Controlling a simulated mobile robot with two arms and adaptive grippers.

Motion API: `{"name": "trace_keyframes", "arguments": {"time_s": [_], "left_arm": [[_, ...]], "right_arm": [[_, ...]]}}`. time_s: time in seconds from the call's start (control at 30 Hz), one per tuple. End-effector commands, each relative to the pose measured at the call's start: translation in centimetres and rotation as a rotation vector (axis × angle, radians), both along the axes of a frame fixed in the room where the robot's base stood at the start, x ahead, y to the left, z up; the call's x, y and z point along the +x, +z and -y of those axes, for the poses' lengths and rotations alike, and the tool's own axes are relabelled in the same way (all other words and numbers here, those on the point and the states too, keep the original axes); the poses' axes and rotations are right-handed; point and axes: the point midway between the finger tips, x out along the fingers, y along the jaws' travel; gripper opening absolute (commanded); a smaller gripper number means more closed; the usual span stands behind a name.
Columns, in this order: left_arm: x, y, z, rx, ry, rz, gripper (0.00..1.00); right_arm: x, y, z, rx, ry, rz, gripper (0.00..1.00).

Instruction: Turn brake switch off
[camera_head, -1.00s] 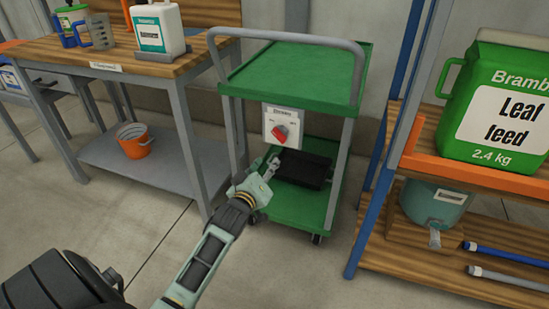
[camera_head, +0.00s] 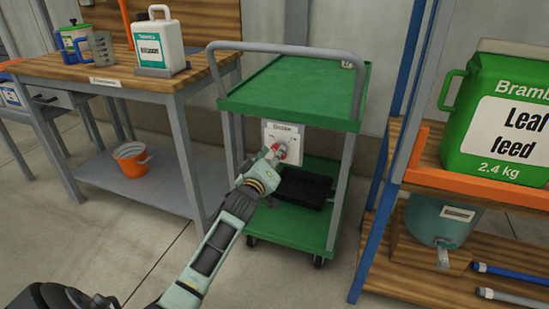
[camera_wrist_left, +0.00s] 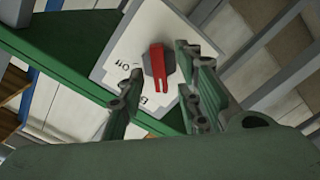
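The brake switch is a red knob (camera_head: 282,154) on a white plate (camera_head: 291,132) hung on the green cart. In the left wrist view the knob (camera_wrist_left: 159,72) is a narrow red handle on a dark round base, and an "Off" label shows on the plate beside it, turned in the picture. My left gripper (camera_head: 273,155) is at the front of the plate and partly covers the knob. In the left wrist view its two fingers (camera_wrist_left: 160,80) stand apart, with the knob seen between them. I cannot tell whether they touch it. My right gripper is not in view.
The green cart (camera_head: 300,85) has a grey handle and a black tray (camera_head: 303,187) on its lower shelf. A workbench (camera_head: 110,72) stands left, with an orange bucket (camera_head: 131,158) below. A blue-posted rack (camera_head: 375,225) stands close on the right. Floor in front is clear.

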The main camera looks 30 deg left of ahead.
Motion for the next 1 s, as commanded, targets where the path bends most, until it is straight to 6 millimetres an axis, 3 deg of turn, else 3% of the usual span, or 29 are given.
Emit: {"name": "trace_keyframes", "arguments": {"time_s": [0.3, 0.67, 1.0], "left_arm": [[0.18, -0.01, -0.04, 0.000, 0.000, 0.000, 0.31], [0.16, -0.04, -0.02, 0.000, -0.001, -0.001, 0.00], [0.15, -0.01, 0.00, 0.009, 0.000, -0.004, 0.00]], "right_arm": [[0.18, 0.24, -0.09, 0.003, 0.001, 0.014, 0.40], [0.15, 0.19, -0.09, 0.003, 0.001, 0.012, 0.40], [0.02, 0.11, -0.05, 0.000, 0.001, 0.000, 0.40]]}}
